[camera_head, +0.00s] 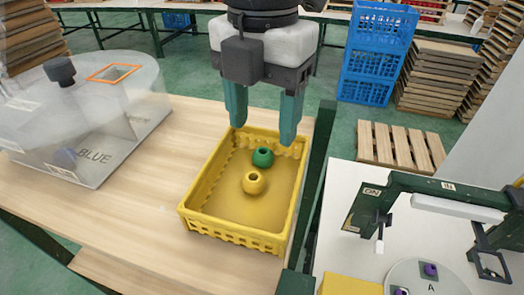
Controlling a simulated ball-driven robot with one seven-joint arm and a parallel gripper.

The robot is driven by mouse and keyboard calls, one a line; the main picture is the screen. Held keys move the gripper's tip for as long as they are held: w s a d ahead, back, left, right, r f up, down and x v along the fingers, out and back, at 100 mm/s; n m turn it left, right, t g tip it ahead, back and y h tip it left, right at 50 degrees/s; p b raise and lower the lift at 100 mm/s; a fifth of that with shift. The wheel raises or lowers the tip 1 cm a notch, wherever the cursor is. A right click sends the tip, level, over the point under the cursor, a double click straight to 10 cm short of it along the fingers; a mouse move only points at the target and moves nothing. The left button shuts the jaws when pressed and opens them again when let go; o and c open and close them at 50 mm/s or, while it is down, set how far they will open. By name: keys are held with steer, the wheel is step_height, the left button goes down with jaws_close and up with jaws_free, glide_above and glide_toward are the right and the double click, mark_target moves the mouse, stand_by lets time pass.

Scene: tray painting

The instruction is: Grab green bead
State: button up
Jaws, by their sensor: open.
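A green bead (263,157) with a dark hole on top lies in the yellow crate (232,237), towards its back. A yellow bead (253,182) lies in front of it in the same crate, close to it. My gripper (264,134) hangs over the back of the crate. Its two teal fingers point down, spread wide apart, with nothing between them. The green bead shows just below the gap between the fingertips in the picture. How high the fingertips are above it I cannot tell exactly.
A clear box (100,120) marked BLUE, with a purple bead inside, stands on the wooden table at left. A dark green post (318,150) rises right of the crate. A white table with a green frame (440,187) and a round plate (425,277) stands at right.

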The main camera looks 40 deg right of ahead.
mark_target(263, 145)
steer(key=shift+d+f+p, duration=0.1)
steer(key=shift+f+p, duration=0.8)
steer(key=shift+f, duration=1.75)
steer(key=shift+c, duration=0.4)
steer(key=c, duration=1)
steer(key=shift+r, duration=0.1)
